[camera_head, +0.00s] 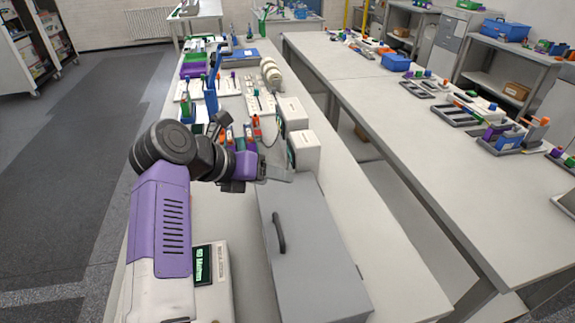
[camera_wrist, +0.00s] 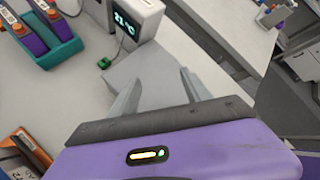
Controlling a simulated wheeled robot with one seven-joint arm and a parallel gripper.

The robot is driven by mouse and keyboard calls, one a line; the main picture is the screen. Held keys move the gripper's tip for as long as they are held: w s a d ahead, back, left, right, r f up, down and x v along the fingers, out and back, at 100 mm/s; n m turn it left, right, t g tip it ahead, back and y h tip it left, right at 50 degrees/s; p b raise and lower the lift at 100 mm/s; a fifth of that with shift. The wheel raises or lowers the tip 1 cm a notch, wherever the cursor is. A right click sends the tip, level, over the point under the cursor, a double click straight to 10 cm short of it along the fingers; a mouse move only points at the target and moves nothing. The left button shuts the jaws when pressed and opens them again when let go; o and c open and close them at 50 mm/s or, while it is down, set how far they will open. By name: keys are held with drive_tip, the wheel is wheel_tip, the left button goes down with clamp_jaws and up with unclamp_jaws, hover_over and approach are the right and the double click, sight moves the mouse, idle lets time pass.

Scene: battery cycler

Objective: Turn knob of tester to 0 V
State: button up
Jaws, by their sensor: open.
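My gripper (camera_wrist: 158,92) is open, with its two grey fingers apart and nothing between them in the wrist view. In the head view my gripper (camera_head: 279,174) is above the bench, by the near end of two white box-shaped devices. The nearer white device (camera_head: 306,150) also shows in the wrist view (camera_wrist: 152,20), with a lit display that seems to read 21 °C. A small green part (camera_wrist: 104,62) lies on the bench by that device. I cannot make out the tester's knob or a voltage reading in either view.
A grey box with a dark handle (camera_head: 318,262) stands on the bench close to my gripper. A farther white device (camera_head: 292,113) stands behind the nearer one. A teal holder (camera_wrist: 58,52) with purple parts is at upper left in the wrist view. The bench's right side is clear.

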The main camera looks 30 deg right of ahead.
drive_tip(key=shift+h, duration=0.9)
drive_tip(key=shift+s+d+r, duration=0.15)
drive_tip(key=shift+d+r, duration=0.15)
drive_tip(key=shift+d, duration=0.4)
drive_tip(key=shift+s+d+r, duration=0.15)
drive_tip(key=shift+d+r, duration=0.15)
drive_tip(key=shift+d, duration=0.35)
drive_tip(key=shift+s+d+r, duration=0.15)
drive_tip(key=shift+d+r, duration=0.15)
drive_tip(key=shift+d, duration=0.4)
drive_tip(key=shift+a, duration=0.15)
